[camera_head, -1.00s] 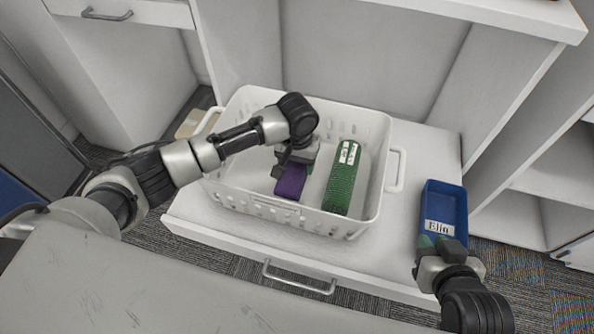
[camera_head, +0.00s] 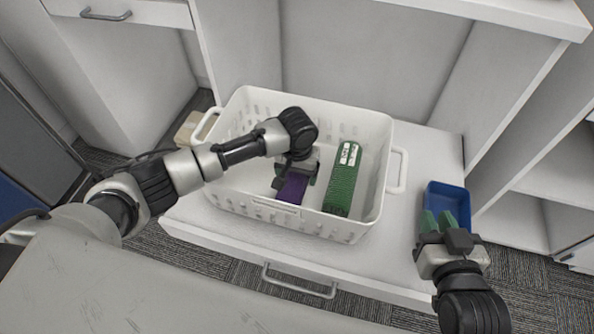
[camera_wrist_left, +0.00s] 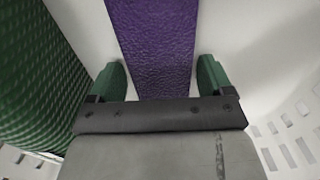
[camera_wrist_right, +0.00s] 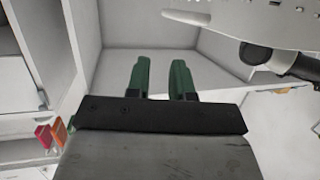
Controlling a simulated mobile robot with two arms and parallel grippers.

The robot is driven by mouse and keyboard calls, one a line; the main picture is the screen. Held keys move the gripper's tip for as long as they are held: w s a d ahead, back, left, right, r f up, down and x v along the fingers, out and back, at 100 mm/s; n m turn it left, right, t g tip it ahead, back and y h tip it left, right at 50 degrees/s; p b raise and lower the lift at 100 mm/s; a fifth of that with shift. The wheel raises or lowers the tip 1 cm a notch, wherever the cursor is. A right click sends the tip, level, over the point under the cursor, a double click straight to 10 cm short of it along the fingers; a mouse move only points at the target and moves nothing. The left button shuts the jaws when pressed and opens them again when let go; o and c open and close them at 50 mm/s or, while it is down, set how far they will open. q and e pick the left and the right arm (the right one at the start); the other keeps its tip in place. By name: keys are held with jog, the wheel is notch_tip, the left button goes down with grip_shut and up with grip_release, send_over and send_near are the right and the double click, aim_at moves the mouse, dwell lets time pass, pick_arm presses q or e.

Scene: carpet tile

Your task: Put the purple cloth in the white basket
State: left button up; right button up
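The purple cloth (camera_head: 292,188) lies inside the white basket (camera_head: 258,203), near its front wall and left of a green textured item. My left gripper (camera_head: 294,177) is down in the basket over the cloth. In the left wrist view the cloth (camera_wrist_left: 153,45) runs between the two green fingertips (camera_wrist_left: 162,78), with gaps on both sides, so the gripper is open. My right gripper (camera_head: 437,222) is in front of the blue bin. In the right wrist view its fingers (camera_wrist_right: 161,78) stand apart with nothing between them.
The green textured item (camera_head: 341,180) with a white label stands in the basket's right part. The blue bin (camera_head: 447,193) is right of the basket, on the white drawer surface (camera_head: 405,240). White shelf walls close off the back and right.

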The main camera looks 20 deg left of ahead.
pick_arm(q)
jog(key=shift+o, duration=0.3)
jog(key=shift+r, duration=0.55)
notch_tip(320, 180, up, 5)
jog(key=shift+p, duration=1.1)
notch_tip(320, 180, up, 6)
jog(key=p, duration=0.2)
pick_arm(e)
jog(key=s+d+f+g+h, duration=0.1)
jog(key=s+d+f+g, duration=0.1)
jog(key=s+g, duration=0.3)
jog(key=s+d+f+g+h, duration=0.1)
jog(key=s+d+f+g, duration=0.1)
jog(key=s+f+g, duration=0.3)
jog(key=shift+s+d+m+g+h, duration=0.3)
jog(key=shift+s+d+g+h, duration=0.1)
jog(key=shift+s, duration=0.65)
pick_arm(q)
jog(key=shift+r, duration=0.1)
